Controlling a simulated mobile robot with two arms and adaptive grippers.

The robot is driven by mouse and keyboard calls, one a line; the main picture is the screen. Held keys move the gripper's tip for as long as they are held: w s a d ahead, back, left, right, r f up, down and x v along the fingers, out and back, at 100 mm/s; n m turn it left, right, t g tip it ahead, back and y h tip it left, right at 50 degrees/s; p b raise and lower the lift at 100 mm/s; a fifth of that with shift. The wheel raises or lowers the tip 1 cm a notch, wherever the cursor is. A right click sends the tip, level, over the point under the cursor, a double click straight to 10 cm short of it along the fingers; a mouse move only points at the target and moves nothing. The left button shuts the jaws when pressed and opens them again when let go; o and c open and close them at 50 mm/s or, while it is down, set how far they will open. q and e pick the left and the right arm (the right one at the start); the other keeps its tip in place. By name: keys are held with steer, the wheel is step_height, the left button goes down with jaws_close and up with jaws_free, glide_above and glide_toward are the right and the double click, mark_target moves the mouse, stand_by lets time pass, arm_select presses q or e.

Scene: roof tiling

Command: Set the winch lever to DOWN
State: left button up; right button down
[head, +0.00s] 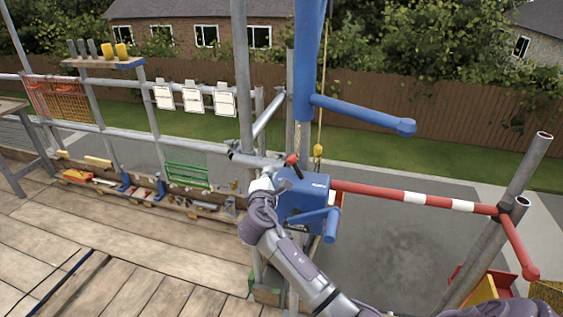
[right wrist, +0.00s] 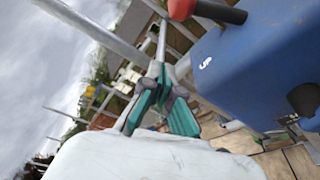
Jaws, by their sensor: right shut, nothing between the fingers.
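The blue winch (head: 303,198) is mounted on the scaffold post in the middle of the head view. Its lever (head: 292,160) has a red knob on a dark stem, and it stands up from the top of the box, tilted left. In the right wrist view the lever (right wrist: 182,9) crosses the top edge, and the blue housing (right wrist: 255,65) carries a white "UP" label. My right gripper (right wrist: 158,75) has its teal fingers shut and empty, beside the housing and apart from the knob. In the head view my wrist largely hides the fingers. My left gripper is not in view.
A blue hoist arm (head: 360,114) and yellow hook (head: 318,151) are above the winch. A red-and-white bar (head: 420,199) extends right. Scaffold rails stand left, with white sheets (head: 192,99) and a green mesh basket (head: 188,176). The plank deck (head: 130,240) is mostly clear.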

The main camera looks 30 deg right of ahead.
mark_target(296, 168)
steer(key=d+p, duration=0.1)
steer(key=d+r+p, duration=0.1)
steer(key=d, duration=0.1)
steer(key=shift+w+d, duration=0.15)
steer(key=shift+s+d+r+p, duration=0.15)
steer(key=shift+s+d+p, duration=0.3)
steer(key=shift+d, duration=0.15)
steer(key=shift+w, duration=0.1)
steer(key=shift+w+a, duration=0.1)
steer(key=shift+w, duration=0.05)
